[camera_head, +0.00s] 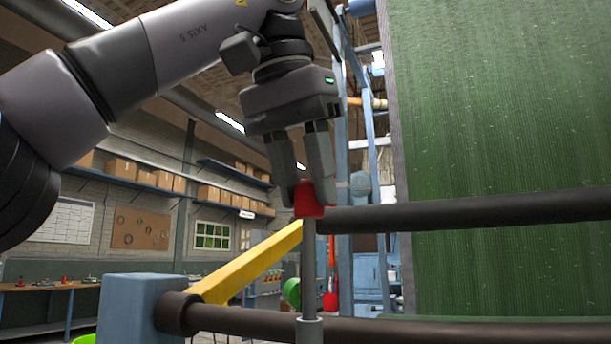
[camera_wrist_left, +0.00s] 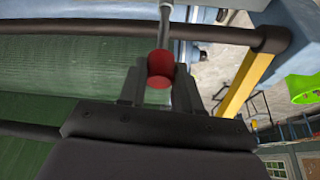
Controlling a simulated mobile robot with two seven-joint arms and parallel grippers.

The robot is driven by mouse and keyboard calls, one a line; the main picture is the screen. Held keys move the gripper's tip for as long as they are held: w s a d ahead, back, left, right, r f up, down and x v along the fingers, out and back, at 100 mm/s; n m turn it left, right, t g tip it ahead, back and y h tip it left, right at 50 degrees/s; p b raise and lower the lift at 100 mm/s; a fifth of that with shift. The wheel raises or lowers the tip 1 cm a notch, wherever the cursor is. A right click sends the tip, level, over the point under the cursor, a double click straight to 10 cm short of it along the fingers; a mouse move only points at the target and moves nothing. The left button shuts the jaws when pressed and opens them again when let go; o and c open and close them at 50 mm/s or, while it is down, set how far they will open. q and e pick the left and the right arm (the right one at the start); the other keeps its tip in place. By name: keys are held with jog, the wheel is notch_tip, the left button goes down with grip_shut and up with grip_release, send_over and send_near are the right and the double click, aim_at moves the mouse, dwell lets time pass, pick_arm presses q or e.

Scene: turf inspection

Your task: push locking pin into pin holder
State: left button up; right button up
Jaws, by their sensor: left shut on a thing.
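The locking pin has a red head (camera_head: 309,199) and a grey shaft (camera_head: 308,262) that runs straight down. My left gripper (camera_head: 308,190) points down from above and is shut on the red head. The shaft's lower end meets a grey cylindrical pin holder (camera_head: 309,329) at the bottom edge of the head view. How deep the shaft sits in it I cannot tell. In the left wrist view the red head (camera_wrist_left: 160,70) sits between the fingers, with the shaft (camera_wrist_left: 165,28) leading away toward the top edge. My right gripper is not in view.
Dark horizontal rollers (camera_head: 470,212) run close to the pin. A yellow bar (camera_head: 250,262) slopes up from a blue block (camera_head: 141,307) on the left. A green turf sheet (camera_head: 500,110) hangs at the right. Shelves with boxes (camera_head: 122,168) stand far behind.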

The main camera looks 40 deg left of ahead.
aim_at(306, 251)
pick_arm(q)
jog(key=shift+f+b, duration=1.4)
jog(key=shift+f, duration=0.45)
jog(key=shift+f+b, duration=1.55)
jog(key=shift+f, duration=0.4)
jog(key=o, duration=1.1)
jog(key=shift+s+r+p, duration=0.15)
jog(key=shift+r+p, duration=0.3)
jog(key=shift+r, duration=0.1)
jog(key=p+v, duration=0.4)
jog(key=v, duration=0.1)
jog(key=shift+r, duration=0.1)
jog(key=shift+s+r+p, duration=0.25)
jog(key=shift+r+p, duration=0.1)
jog(key=shift+p, duration=0.25)
